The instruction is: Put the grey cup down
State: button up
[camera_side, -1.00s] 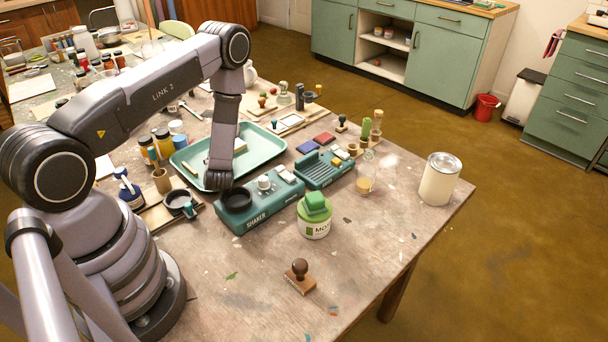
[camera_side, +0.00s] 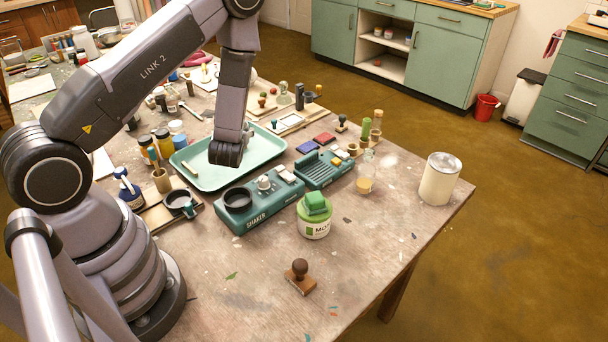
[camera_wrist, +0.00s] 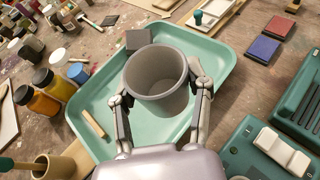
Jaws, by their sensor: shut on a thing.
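The grey cup (camera_wrist: 158,82) is upright between the two fingers of my gripper (camera_wrist: 160,96) in the wrist view, and the fingers are shut on its sides. Its open mouth faces the camera and looks empty. Behind it in that view is the green tray (camera_wrist: 220,66). In the side view my wrist (camera_side: 228,150) hangs over the tray (camera_side: 262,152), and the cup is hidden behind the arm. I cannot tell how high the cup is above the tray.
A dark grey block (camera_wrist: 138,39) and a wooden stick (camera_wrist: 93,122) lie on the tray. The shaker (camera_side: 258,203) stands at the tray's near side. Pigment jars (camera_wrist: 38,100) stand to the left. The table front near the wooden stamp (camera_side: 300,275) is mostly clear.

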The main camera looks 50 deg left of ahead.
jog(key=s+d+r+m+t+h, duration=0.1)
jog(key=d+m+t+h, duration=0.15)
jog(key=d, duration=0.85)
jog(key=s+d+m+t+h, duration=0.1)
jog(key=d+m+h, duration=0.3)
jog(key=d, duration=0.6)
jog(key=s+d+r+m+t+h, duration=0.15)
jog(key=d+m+h, duration=0.25)
jog(key=d, duration=0.7)
send_over(377, 238)
jog(key=shift+n, duration=0.25)
jog(key=f, duration=0.9)
jog(key=shift+s+a+f, duration=0.15)
jog(key=shift+s+f, duration=0.05)
jog(key=shift+s, duration=0.1)
jog(key=shift+w+f, duration=0.15)
jog(key=shift+f, duration=0.05)
jog(key=shift+w+f, duration=0.15)
jog(key=shift+f, duration=1.55)
